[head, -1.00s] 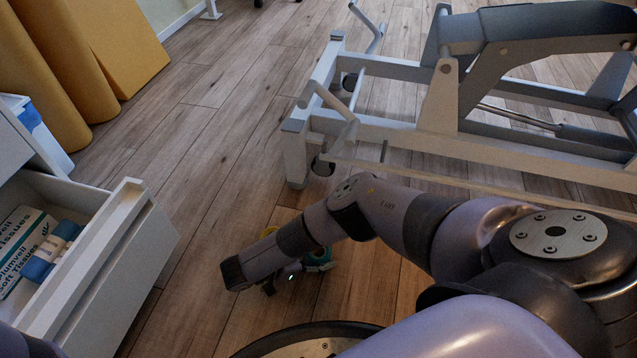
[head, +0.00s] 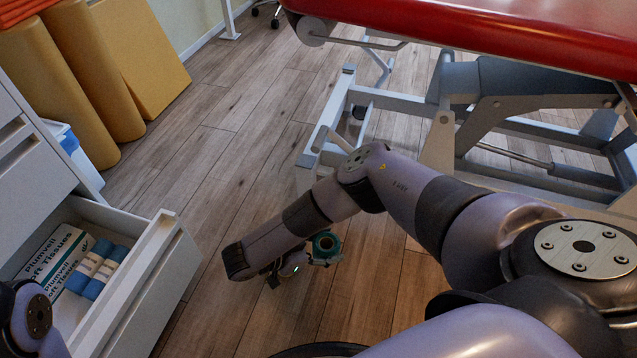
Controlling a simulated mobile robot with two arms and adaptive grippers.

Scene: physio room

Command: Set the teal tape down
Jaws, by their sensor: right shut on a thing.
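The teal tape (head: 326,243) is a small roll with an open core. It is held in my right gripper (head: 318,257), whose fingers are shut on it at the end of the right arm. The tape appears to be above the wooden floor, between the open drawer and the white frame of the treatment table. Part of the roll is hidden by the fingers. At the lower left edge a piece of my left arm shows, but its gripper is out of view.
An open white drawer (head: 160,285) at the left holds a tissue box (head: 52,262) and blue-and-white rolls (head: 100,270). A red-topped treatment table (head: 480,25) with a metal frame stands at upper right. Yellow foam pieces (head: 140,50) stand at the back left. Floor between is clear.

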